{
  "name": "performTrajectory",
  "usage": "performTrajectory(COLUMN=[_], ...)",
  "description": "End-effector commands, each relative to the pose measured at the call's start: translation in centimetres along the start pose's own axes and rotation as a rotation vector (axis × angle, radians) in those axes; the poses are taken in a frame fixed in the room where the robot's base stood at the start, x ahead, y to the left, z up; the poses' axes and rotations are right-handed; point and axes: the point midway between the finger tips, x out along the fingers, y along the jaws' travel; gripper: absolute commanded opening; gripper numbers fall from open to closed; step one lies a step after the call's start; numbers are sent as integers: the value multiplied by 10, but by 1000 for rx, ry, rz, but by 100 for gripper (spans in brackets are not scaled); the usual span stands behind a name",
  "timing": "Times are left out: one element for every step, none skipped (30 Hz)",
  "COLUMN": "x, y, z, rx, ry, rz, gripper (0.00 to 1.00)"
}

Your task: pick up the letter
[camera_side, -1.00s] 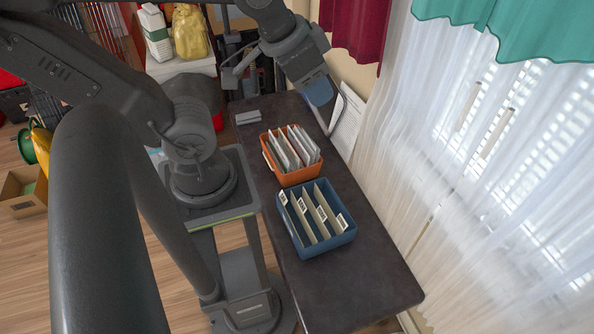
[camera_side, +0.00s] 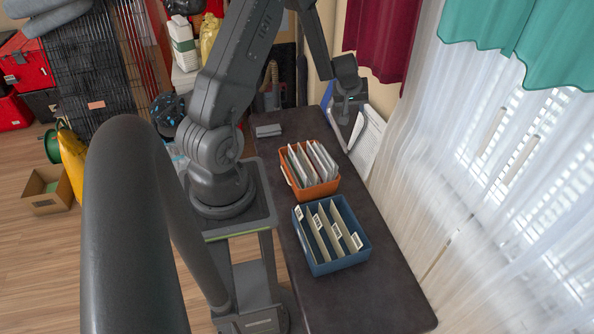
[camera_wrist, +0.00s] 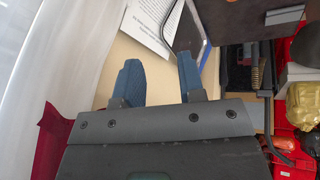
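Several white letters (camera_side: 311,162) stand on edge in an orange tote (camera_side: 318,191) on the dark table. A blue tote (camera_side: 338,265) with several tan labelled dividers (camera_side: 329,231) stands in front of it. My gripper (camera_side: 349,118) hangs above the table's far right side, behind and above the orange tote, apart from it. In the wrist view, its two blue-padded fingers (camera_wrist: 158,78) are spread with nothing between them. No tote or letter from a tote shows in the wrist view.
A printed white sheet (camera_side: 369,143) leans by the wall near my gripper, beside a blue-edged board (camera_wrist: 203,52). A grey block (camera_side: 268,131) lies at the table's far left. The table's front end (camera_side: 380,305) is clear. White curtains hang along the right.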

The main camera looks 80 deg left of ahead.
Motion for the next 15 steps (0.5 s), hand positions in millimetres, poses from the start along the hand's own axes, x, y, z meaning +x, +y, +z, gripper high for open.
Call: performTrajectory(x=[30, 44, 62, 74, 86, 100, 109, 117, 127, 132, 137, 142, 145, 147, 150], y=[-30, -46, -67, -83, -99, -120, -134, -147, -163, -173, -182, -192, -198, -202, -207], z=[-3, -5, -6, -6, -5, -3, 0, 2, 6, 9, 12, 15, 17, 19, 20], rx=[-67, -102, -147, -180, -209, -246, -272, -293, -319, -335, -349, -363, -372, -380, -386], ry=[1, 8, 16, 23, 28, 35, 39, 42, 46, 49, 50, 54, 55, 55, 57], rz=[-56, -86, -127, -157, -187, -226, -253, -279, -310, -331, -349, -369, -380, -390, -399], gripper=[36, 36, 36, 36, 36, 36, 36, 36, 36, 36, 36, 36, 36, 36, 36])
